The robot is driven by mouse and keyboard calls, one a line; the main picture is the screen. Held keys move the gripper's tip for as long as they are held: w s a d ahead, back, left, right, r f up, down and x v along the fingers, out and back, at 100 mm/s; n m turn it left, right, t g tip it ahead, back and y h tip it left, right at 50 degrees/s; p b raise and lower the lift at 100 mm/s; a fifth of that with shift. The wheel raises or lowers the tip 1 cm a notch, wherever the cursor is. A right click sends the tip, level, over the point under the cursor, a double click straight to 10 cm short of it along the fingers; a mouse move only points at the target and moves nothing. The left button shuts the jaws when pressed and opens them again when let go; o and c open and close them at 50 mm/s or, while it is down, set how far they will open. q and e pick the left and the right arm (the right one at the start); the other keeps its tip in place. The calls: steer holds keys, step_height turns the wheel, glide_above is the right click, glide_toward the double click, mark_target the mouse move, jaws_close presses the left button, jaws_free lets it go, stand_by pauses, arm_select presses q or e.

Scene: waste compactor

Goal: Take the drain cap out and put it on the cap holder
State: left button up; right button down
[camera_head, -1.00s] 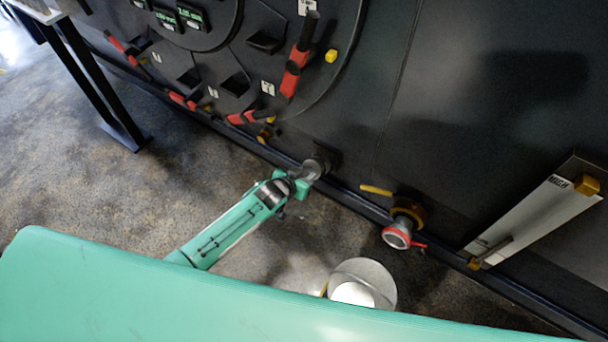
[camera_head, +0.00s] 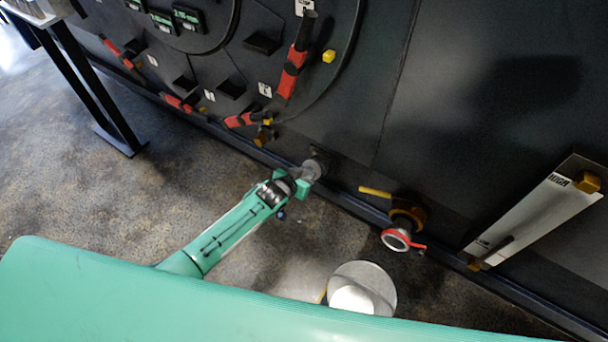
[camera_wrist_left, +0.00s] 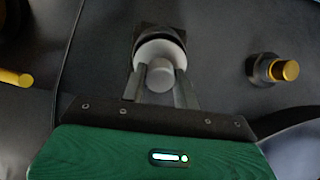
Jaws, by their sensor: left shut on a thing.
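My left gripper (camera_head: 300,183) is shut on the grey drain cap (camera_head: 311,171), low on the dark machine wall. In the left wrist view, the fingers (camera_wrist_left: 160,84) close on the knob of the round, pale cap (camera_wrist_left: 148,52). The cap is in front of the dark square cap holder (camera_wrist_left: 150,31), which also shows in the head view (camera_head: 321,155); I cannot tell whether it is fully seated. The drain outlet (camera_head: 396,239), with a red ring and levers, is to the right, apart from the gripper. My right gripper is not in view.
A yellow valve handle (camera_head: 375,192) sticks out above the drain outlet. A round pale container (camera_head: 378,275) stands on the floor below it. Red-handled latches (camera_head: 291,75) are up on the wall. A white slanted panel (camera_head: 535,222) is at the right.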

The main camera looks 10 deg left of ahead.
arm_select(q)
steer(key=shift+w+f+b, duration=0.25)
steer(key=shift+f+b, duration=0.1)
steer(key=shift+b, duration=0.05)
steer(key=shift+w+a+r, duration=0.1)
steer(key=shift+w, duration=0.05)
steer(key=shift+r, duration=0.1)
stand_by(0.3)
steer(key=shift+s+r+p, duration=0.25)
steer(key=shift+s+p, duration=0.3)
steer(key=shift+p, duration=0.45)
steer(key=shift+p+v, duration=1)
steer(key=shift+p, duration=0.05)
steer(key=shift+p, duration=0.4)
steer(key=shift+b+x, duration=1.1)
steer(key=shift+x, duration=0.45)
stand_by(0.5)
steer(key=shift+s, duration=0.1)
